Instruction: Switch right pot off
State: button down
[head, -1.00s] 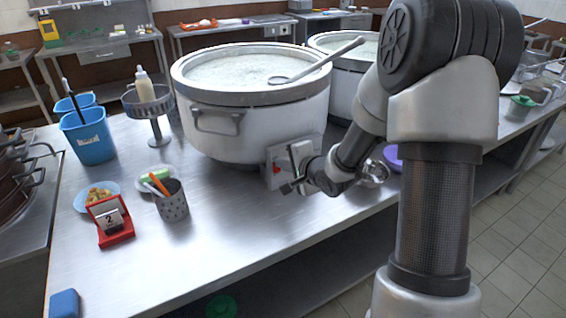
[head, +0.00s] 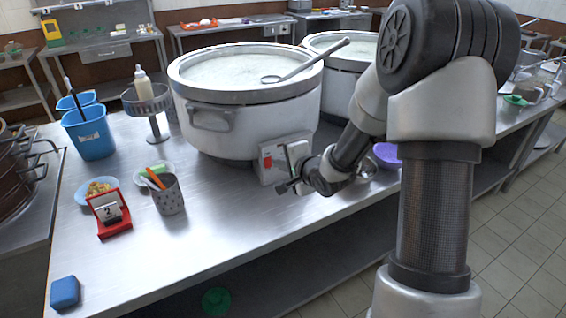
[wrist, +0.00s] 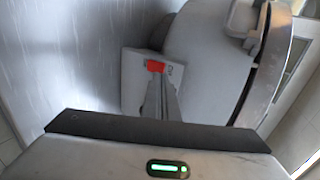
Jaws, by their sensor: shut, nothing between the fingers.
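Two big pots of congee stand on the steel table. The nearer pot (head: 215,130) is on the left, and the other pot (head: 337,92) is behind it to the right, partly hidden by my arm. The nearer pot has a pale control box (head: 266,174) low on its front, with a red switch (head: 267,160). The wrist view shows this box (wrist: 133,88) and red switch (wrist: 155,66) just beyond the fingertips. My gripper (head: 291,172) is shut and empty, close in front of the box. I cannot tell whether it touches the switch.
A ladle (head: 305,66) lies across the nearer pot's rim. A purple bowl (head: 386,155) sits behind my wrist. A perforated utensil cup (head: 168,196), red number stand (head: 109,214) and blue bucket (head: 90,134) are left. The front middle of the table is clear.

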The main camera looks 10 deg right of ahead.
jog(key=r+p+v, duration=0.1)
jog(key=p+v, duration=0.2)
jog(key=v, duration=0.7)
jog(key=shift+w+r, duration=0.35)
jog(key=shift+w, duration=0.05)
jog(key=shift+a, duration=0.1)
jog(key=s+d+r+n+g+h+p, duration=0.3)
jog(key=s+r+n+p, duration=0.15)
jog(key=s+r, duration=0.25)
jog(key=s+d+r+n+g+h+p, duration=0.3)
jog(key=s+r+n, duration=0.3)
jog(key=s+r, duration=0.1)
jog(key=s+a+r+n+y+p, duration=0.2)
jog(key=s+a+r+n+p, duration=0.2)
jog(key=s+a+r, duration=0.3)
jog(key=s+r, duration=0.3)
jog(key=s, duration=0.3)
jog(key=shift+r, duration=0.3)
